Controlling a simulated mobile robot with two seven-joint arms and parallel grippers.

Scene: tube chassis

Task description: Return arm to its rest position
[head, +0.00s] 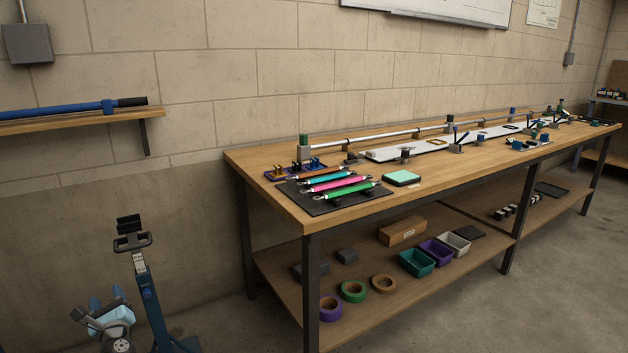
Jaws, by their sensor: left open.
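My right gripper is not in view.
Above is a wall shelf (70,121) with a blue bar. The bench carries a black mat (310,207) with coloured tubes and a long rail fixture (420,149). Bins and tape rolls fill its lower shelf.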

